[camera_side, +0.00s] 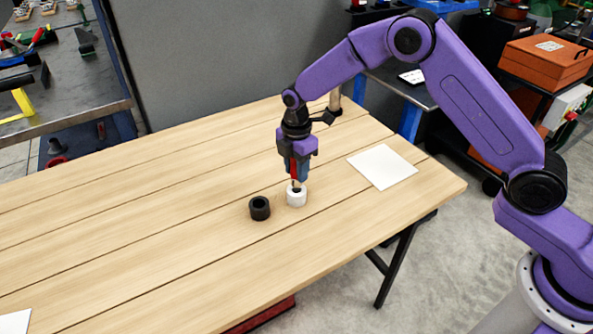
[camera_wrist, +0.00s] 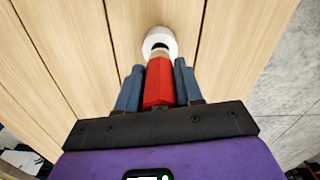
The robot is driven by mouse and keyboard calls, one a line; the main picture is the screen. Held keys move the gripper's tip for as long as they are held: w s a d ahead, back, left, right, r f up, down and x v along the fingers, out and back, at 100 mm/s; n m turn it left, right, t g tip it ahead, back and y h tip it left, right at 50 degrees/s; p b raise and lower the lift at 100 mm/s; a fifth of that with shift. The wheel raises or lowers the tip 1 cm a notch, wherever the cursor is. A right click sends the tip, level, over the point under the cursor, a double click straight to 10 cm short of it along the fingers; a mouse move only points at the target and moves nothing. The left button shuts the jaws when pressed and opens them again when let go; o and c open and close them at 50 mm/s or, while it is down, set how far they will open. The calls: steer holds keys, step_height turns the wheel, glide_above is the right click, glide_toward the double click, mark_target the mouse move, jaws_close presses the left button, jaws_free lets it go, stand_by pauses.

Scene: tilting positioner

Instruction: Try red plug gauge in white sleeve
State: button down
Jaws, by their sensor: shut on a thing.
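The red plug gauge (camera_wrist: 159,84) is held upright between the blue fingers of my gripper (camera_wrist: 160,80); its red body also shows in the side view (camera_side: 293,168). My gripper (camera_side: 298,172) is shut on it, directly above the white sleeve. The white sleeve (camera_side: 297,200) stands upright on the wooden table. In the wrist view the white sleeve (camera_wrist: 160,34) lies just past the gauge's pale lower end (camera_wrist: 158,53), which overlaps the dark bore. I cannot tell whether the tip is inside the bore or just above it.
A black sleeve (camera_side: 260,208) stands on the table close to the left of the white one. A white sheet (camera_side: 382,166) lies at the right, and another sheet (camera_side: 15,321) at the lower left corner. The wide left part of the wooden table (camera_side: 130,220) is clear.

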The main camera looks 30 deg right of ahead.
steer(key=shift+r, duration=2.85)
